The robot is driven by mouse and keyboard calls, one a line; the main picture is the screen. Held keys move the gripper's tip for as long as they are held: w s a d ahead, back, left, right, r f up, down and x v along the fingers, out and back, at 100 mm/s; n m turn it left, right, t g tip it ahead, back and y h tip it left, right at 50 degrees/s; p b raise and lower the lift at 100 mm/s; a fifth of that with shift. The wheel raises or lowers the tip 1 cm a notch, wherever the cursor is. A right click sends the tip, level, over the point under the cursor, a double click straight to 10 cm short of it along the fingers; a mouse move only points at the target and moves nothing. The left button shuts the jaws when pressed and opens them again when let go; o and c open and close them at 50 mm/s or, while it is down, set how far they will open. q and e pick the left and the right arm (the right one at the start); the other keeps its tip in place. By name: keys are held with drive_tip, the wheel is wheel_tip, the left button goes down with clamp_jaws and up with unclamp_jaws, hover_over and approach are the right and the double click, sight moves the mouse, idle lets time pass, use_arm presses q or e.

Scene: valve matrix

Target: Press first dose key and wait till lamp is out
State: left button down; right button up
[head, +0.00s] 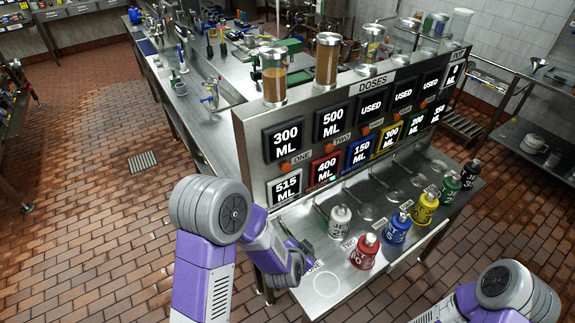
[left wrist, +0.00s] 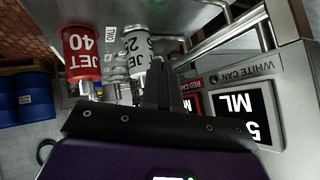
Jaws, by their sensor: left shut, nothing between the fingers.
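The DOSES panel (head: 375,84) carries two rows of dark displays. The first upper display reads 300 ML (head: 286,141), with a small orange key (head: 286,167) below it next to the label ONE. A second orange key (head: 333,149) sits below 500 ML, by the label TWO. The white can's display reads 515 ML (head: 286,188). I cannot tell which lamp is lit. My left gripper (head: 298,245) is shut and empty, in front of and below the panel's left end. Its dark fingers (left wrist: 158,72) also show in the left wrist view. My right gripper is out of view.
The white can (head: 340,222) and red can (head: 364,254) stand right of my left gripper. Blue, yellow, green and black cans follow along the steel counter. The ring marked ONE (head: 326,284) is empty. Bent spouts project below the panel.

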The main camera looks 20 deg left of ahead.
sight(286, 168)
use_arm(q)
drive_tip(key=w+r+m+t+y, duration=0.1)
drive_tip(key=w+r+m+t, duration=0.1)
drive_tip(key=r, duration=0.7)
drive_tip(key=w+r+m+t+y, duration=0.1)
drive_tip(key=w+r+m+t, duration=0.1)
drive_tip(key=r, duration=0.7)
drive_tip(key=shift+w+t+y, duration=0.25)
drive_tip(key=shift+t+y, duration=0.15)
drive_tip(key=shift+t, duration=0.4)
drive_tip(key=w+a+b, duration=0.1)
drive_tip(key=w+a, duration=0.4)
drive_tip(key=a, duration=0.2)
drive_tip(key=shift+w, duration=0.25)
drive_tip(key=shift+w+a, duration=0.25)
